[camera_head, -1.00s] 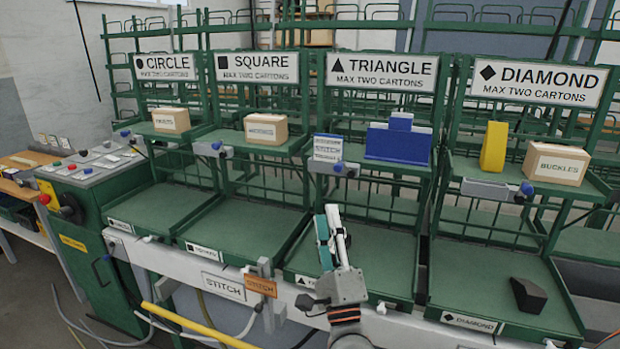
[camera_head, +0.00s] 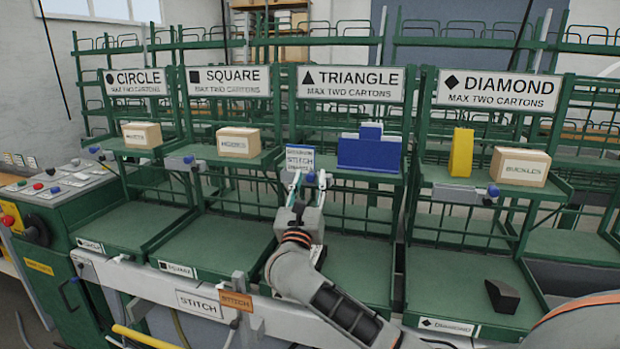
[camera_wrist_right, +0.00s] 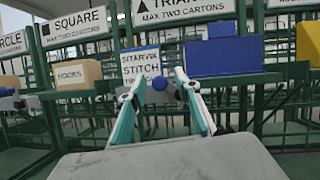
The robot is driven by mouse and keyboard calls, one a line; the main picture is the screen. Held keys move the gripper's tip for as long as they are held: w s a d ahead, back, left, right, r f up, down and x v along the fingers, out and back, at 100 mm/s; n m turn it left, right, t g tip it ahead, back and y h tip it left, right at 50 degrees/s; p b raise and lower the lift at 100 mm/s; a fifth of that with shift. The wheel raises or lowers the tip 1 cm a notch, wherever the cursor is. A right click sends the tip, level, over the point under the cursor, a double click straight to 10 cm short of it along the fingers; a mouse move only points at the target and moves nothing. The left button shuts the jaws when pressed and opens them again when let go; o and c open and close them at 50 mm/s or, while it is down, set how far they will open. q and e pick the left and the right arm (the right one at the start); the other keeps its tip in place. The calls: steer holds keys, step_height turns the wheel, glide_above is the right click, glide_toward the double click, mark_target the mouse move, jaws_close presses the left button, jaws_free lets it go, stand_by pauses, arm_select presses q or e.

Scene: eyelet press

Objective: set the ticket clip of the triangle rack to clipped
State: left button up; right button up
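The triangle rack carries a TRIANGLE sign (camera_head: 350,83). A white ticket card reading STITCH (camera_head: 299,159) stands on its upper shelf at the left, also in the right wrist view (camera_wrist_right: 141,65). My left gripper is not in view.
A blue stepped block (camera_head: 370,152) sits right of the ticket. Cartons stand on the square shelf (camera_head: 238,142) and the diamond shelf (camera_head: 520,167), with a yellow block (camera_head: 461,152) beside the latter. A dark block (camera_head: 502,296) lies on the lower diamond shelf.

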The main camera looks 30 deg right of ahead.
steer(key=shift+w+d+r, duration=0.2)
steer(key=shift+w+d, duration=0.1)
steer(key=shift+w, duration=0.1)
